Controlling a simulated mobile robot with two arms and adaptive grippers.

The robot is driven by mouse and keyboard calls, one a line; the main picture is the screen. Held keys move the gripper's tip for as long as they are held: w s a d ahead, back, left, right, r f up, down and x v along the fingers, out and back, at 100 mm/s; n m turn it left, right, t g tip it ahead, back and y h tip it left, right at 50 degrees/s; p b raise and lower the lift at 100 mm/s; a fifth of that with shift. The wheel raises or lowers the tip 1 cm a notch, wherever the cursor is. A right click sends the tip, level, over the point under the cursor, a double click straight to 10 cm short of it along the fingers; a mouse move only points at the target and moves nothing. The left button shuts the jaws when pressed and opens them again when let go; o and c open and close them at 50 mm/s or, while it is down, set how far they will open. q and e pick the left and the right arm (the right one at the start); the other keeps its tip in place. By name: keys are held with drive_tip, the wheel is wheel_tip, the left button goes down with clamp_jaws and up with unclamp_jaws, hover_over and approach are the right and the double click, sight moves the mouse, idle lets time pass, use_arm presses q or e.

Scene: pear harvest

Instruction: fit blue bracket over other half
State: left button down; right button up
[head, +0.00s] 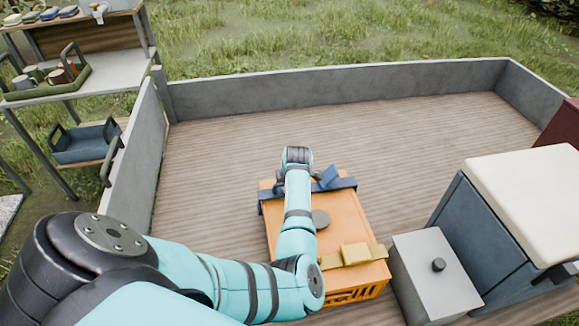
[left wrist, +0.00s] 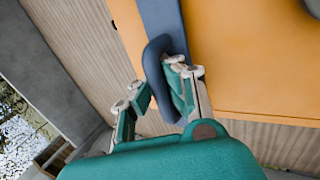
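An orange crate (head: 345,222) stands on the plank floor, with a dark blue band (head: 343,185) across its far end. A lighter blue angled piece (head: 328,176) stands up on this band, just right of my left wrist. My left arm reaches over the crate, and its wrist hides the gripper in the head view. In the left wrist view, my left gripper (left wrist: 155,88) has its fingers apart, with a dark blue curved bracket (left wrist: 156,62) between them. The bracket lies beside the orange surface (left wrist: 240,55); contact with the fingers is unclear. My right gripper is out of view.
A tan strap with a block (head: 353,254) crosses the crate's near end, and a grey disc (head: 320,219) lies on top. A grey lidded box (head: 435,270) stands close on the right. Low grey walls (head: 330,87) bound the platform; its far floor is clear.

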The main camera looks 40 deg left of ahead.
use_arm(q)
drive_tip(key=shift+f+b, duration=0.4)
drive_tip(key=shift+f, duration=0.2)
drive_tip(key=c, duration=2)
unclamp_jaws()
drive_tip(key=o, duration=0.6)
wheel_tip(320, 180, up, 10)
drive_tip(key=shift+r, duration=0.1)
